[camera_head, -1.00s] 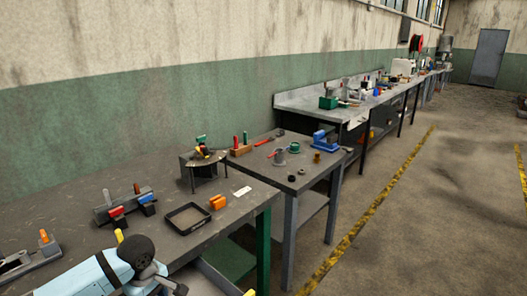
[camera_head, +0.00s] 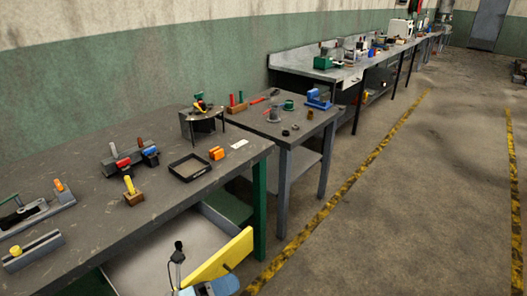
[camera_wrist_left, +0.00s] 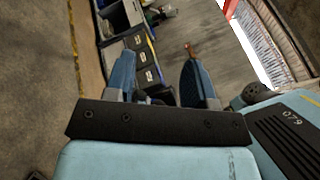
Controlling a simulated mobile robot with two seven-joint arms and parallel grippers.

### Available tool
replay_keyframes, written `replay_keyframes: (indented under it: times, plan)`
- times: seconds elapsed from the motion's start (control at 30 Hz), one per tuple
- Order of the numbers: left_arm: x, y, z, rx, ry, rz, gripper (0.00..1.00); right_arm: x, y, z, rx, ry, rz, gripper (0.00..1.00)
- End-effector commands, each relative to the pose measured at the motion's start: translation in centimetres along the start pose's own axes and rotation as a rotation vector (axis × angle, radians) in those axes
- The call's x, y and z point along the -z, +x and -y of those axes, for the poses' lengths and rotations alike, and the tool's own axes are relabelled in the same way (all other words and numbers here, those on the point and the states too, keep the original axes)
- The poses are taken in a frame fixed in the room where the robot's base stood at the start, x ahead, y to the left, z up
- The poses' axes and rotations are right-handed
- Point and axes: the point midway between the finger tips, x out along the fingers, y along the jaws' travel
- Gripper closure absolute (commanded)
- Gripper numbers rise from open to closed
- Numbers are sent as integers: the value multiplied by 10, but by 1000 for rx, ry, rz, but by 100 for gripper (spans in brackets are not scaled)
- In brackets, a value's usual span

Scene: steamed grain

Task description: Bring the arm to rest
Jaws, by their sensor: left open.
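My left arm (camera_head: 212,287) shows only as a pale blue and grey part at the bottom edge of the head view, by the open drawer. In the left wrist view my left gripper (camera_wrist_left: 158,62) has its two blue-grey fingers spread apart. Nothing is held between them. The fingers are clear of the benches, with floor and dark bins far beyond them. My right gripper is in neither view.
An open drawer with a yellow front (camera_head: 220,258) juts from under the near bench (camera_head: 100,225). A yellow-handled wooden block (camera_head: 132,193), a black tray (camera_head: 188,167) and an orange part (camera_head: 216,153) sit on top. The aisle floor (camera_head: 420,200) at right is clear.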

Motion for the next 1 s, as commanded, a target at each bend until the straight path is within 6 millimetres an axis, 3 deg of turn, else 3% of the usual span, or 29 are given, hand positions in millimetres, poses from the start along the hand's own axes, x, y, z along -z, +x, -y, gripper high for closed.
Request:
replay_keyframes:
  times: [0.13, 0.23, 0.4, 0.57, 0.6, 0.63, 1.0]
  plan:
    - [-4, -46, -29, -58, -683, 500, 50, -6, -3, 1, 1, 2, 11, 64]
    - [13, -88, -58, -99, -1100, 785, 50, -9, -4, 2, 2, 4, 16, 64]
    - [70, -146, -93, -155, -1644, 1146, 50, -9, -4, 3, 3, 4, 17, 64]
    - [131, -184, -103, -195, -2030, 1397, 50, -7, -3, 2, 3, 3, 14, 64]
    - [135, -187, -96, -199, -2086, 1431, 50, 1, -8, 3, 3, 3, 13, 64]
    - [124, -183, -85, -196, -2067, 1419, 50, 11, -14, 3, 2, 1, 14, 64]
    - [83, -173, -13, -200, -2019, 1400, 50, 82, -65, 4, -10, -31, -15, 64]
